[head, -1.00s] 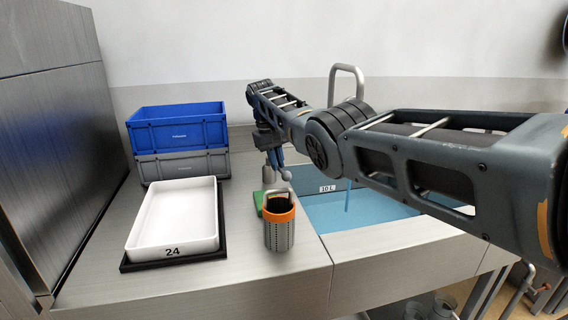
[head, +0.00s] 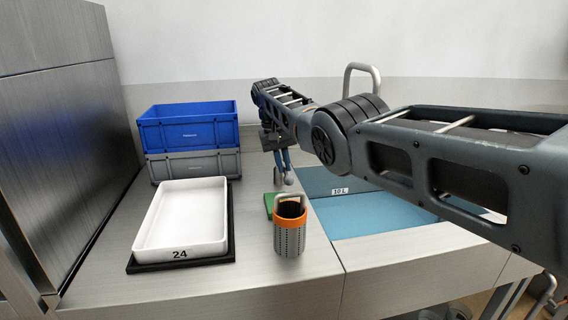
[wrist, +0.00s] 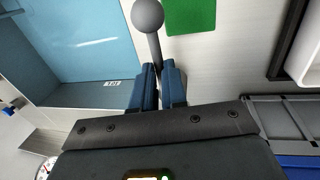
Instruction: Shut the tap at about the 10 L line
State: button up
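The tap's curved spout (head: 362,72) rises behind my arm. A lever with a grey ball end shows in the wrist view (wrist: 148,15), its stem running in between my fingers. My gripper (wrist: 160,70) looks shut on that stem. In the head view my gripper (head: 282,160) points down left of the basin. The basin (head: 375,215) holds blue water. A 10 L label (head: 340,191) is on its far wall, close to the water's edge; the exact level is hard to tell. No stream shows under the spout, though my arm hides part of that area.
An orange-rimmed perforated basket (head: 289,235) stands in front of my gripper, by a green pad (head: 270,203). A white tray marked 24 (head: 180,220) lies on the left. Blue (head: 190,135) and grey (head: 195,165) crates are stacked behind it. The counter's front is bare.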

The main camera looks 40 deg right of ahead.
jog(key=o, duration=0.5)
jog(key=shift+a, duration=0.1)
jog(key=shift+w+a+r+b, duration=0.15)
jog(key=shift+a+r, duration=0.05)
jog(key=shift+r, duration=1.05)
jog(key=shift+w+a+r+b, duration=0.1)
jog(key=shift+w+a+r, duration=0.15)
jog(key=shift+r, duration=1.05)
jog(key=shift+w+a+r+b, duration=0.1)
jog(key=shift+a+r+b, duration=0.1)
jog(key=shift+r, duration=1.05)
jog(key=shift+s, duration=0.1)
